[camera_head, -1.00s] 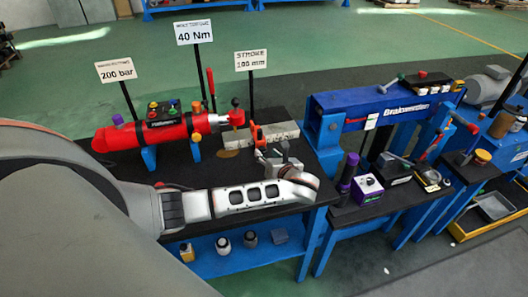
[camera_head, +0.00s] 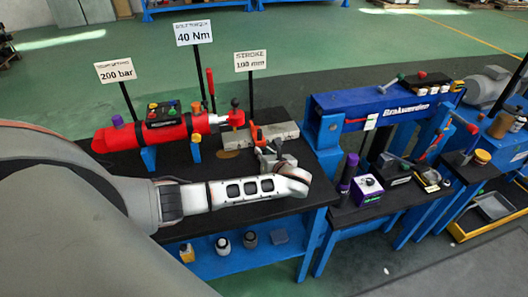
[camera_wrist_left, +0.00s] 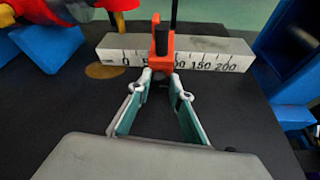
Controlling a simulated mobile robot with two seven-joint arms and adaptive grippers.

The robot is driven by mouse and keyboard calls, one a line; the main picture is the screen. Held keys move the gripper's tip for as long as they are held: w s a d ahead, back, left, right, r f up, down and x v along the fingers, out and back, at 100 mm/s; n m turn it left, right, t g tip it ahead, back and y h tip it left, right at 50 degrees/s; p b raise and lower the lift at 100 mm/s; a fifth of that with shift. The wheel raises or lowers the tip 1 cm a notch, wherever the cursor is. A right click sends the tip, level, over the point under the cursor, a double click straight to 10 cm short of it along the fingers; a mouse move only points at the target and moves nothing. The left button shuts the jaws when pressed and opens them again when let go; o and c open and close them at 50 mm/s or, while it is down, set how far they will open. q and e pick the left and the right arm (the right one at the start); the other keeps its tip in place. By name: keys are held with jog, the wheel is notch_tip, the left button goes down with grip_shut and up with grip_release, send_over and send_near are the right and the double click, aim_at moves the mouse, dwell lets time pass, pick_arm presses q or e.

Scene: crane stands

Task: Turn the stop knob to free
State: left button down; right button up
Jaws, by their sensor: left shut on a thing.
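The stop is an orange slider (camera_wrist_left: 163,62) with a black knob (camera_wrist_left: 163,40) on top, seated on a grey scale bar (camera_wrist_left: 205,56) marked from 0 to 200. The orange slider also shows in the head view (camera_head: 257,136), just beyond my left gripper (camera_head: 264,152). In the left wrist view the two green-backed fingers of my left gripper (camera_wrist_left: 161,78) converge at the lower near end of the orange slider and are shut on it. The fingertips lie below the black knob. My right gripper is in no view.
A red cylinder (camera_head: 165,133) lies on blue supports left of the bar. Signs read 200 bar (camera_head: 114,71), 40 Nm (camera_head: 194,33) and STROKE 100 mm (camera_head: 250,61). A blue press frame (camera_head: 385,102) stands right. The black tabletop (camera_wrist_left: 70,115) around the gripper is mostly clear.

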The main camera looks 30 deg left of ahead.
pick_arm(q)
jog(key=shift+s+r+p, duration=0.1)
jog(key=shift+p, duration=0.35)
jog(key=shift+a+n+t+h, duration=0.1)
jog(key=shift+n+t+h, duration=0.25)
jog(key=shift+n, duration=0.35)
jog(key=c, duration=1.8)
grip_release()
jog(key=v, duration=1.2)
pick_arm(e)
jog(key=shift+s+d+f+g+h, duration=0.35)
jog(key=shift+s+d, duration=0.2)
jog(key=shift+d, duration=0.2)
